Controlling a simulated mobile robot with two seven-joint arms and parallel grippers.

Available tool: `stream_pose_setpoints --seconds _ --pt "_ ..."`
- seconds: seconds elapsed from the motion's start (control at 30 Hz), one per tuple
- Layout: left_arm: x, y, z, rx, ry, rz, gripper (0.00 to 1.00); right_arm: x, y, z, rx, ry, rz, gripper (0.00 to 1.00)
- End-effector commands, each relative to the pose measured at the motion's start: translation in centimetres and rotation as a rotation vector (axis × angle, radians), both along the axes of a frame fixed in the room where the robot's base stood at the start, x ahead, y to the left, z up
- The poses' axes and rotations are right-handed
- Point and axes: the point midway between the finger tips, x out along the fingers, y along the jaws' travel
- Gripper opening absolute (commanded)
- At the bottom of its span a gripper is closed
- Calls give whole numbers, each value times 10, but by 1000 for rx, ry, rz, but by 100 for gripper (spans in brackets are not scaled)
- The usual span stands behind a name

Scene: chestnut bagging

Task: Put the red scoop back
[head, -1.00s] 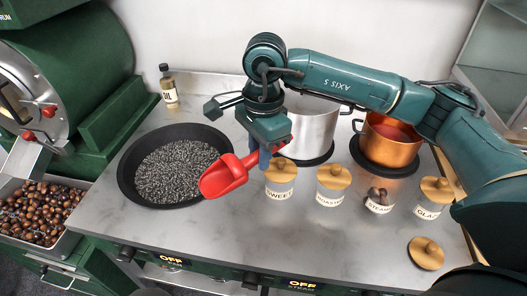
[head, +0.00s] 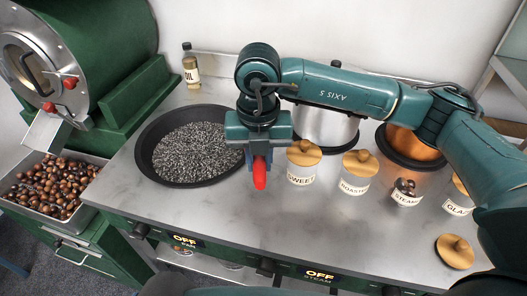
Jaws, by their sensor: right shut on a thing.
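The red scoop (head: 260,175) is in my right gripper (head: 259,158), in the middle of the head view. The gripper points down and is shut on the scoop. Only a short red part shows below the fingers; the rest of the scoop is hidden behind the gripper. It is in front of the right rim of the black pan and left of the SWEET jar. I cannot tell how high it is above the counter. My left gripper is not in view.
A black pan (head: 142,157) of dark pellets is at left. Jars marked SWEET (head: 300,180), ROASTED (head: 354,187) and STEAMED (head: 406,199) stand at right, before a steel pot (head: 325,128) and copper pot (head: 410,147). A wooden lid (head: 455,251) lies front right. The front counter (head: 290,228) is clear.

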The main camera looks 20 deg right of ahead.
Motion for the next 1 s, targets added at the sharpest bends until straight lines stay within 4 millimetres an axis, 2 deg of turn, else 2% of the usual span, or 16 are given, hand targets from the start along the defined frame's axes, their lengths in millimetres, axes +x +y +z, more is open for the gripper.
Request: stream_pose_setpoints --seconds 0.1,0.3,0.57,1.0 --pt "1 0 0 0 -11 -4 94 -1 3 -8 1 3 -135 0" --pt "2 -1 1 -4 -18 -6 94 -1 4 -13 3 5 -232 0" --pt "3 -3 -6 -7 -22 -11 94 -1 4 -28 2 6 -236 0" --pt "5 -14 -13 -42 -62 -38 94 -2 4 -80 3 6 -234 0"
